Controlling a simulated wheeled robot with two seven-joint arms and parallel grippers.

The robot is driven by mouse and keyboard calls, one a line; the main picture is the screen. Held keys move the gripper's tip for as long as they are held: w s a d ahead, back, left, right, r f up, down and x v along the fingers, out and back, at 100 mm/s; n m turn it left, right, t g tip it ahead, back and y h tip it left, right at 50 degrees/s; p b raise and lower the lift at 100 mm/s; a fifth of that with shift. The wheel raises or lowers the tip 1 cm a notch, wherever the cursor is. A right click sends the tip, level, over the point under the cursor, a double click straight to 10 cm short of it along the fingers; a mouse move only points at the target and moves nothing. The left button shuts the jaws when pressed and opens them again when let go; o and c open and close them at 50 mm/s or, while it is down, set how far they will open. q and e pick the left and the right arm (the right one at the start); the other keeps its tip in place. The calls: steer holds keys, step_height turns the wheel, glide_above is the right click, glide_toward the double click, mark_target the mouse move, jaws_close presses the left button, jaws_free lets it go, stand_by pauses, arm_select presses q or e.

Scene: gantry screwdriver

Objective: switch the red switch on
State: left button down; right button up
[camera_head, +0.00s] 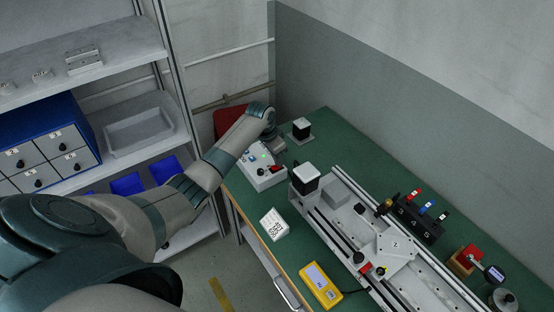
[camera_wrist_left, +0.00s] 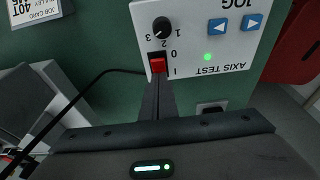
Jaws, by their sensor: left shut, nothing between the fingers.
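The red switch (camera_wrist_left: 157,65) sits in a black frame on the white AXIS TEST panel (camera_wrist_left: 190,20), beside the marks 0 and I. The panel belongs to the control box (camera_head: 262,180) on the green bench. My left gripper (camera_wrist_left: 157,79) is shut and empty. In the left wrist view its fingertips are right at the I-side edge of the switch; whether they touch it I cannot tell. In the head view my left gripper (camera_head: 278,146) is over the back of the box. A green light (camera_wrist_left: 207,57) on the panel is lit. My right gripper is not in view.
A black knob (camera_wrist_left: 161,27) and two blue jog buttons (camera_wrist_left: 252,22) share the panel. A black cable runs beside my fingers. A job card (camera_head: 273,224), a yellow meter (camera_head: 320,285) and the gantry (camera_head: 395,248) stand nearby. A shelf (camera_head: 160,130) is at the left.

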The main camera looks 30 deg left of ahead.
arm_select(q)
steer(key=shift+s+a+f+p, duration=0.1)
steer(key=shift+s+a+p, duration=0.15)
steer(key=shift+s+p, duration=0.4)
steer(key=shift+s+a+f, duration=0.1)
steer(key=shift+s+a, duration=0.05)
steer(key=shift+s, duration=0.1)
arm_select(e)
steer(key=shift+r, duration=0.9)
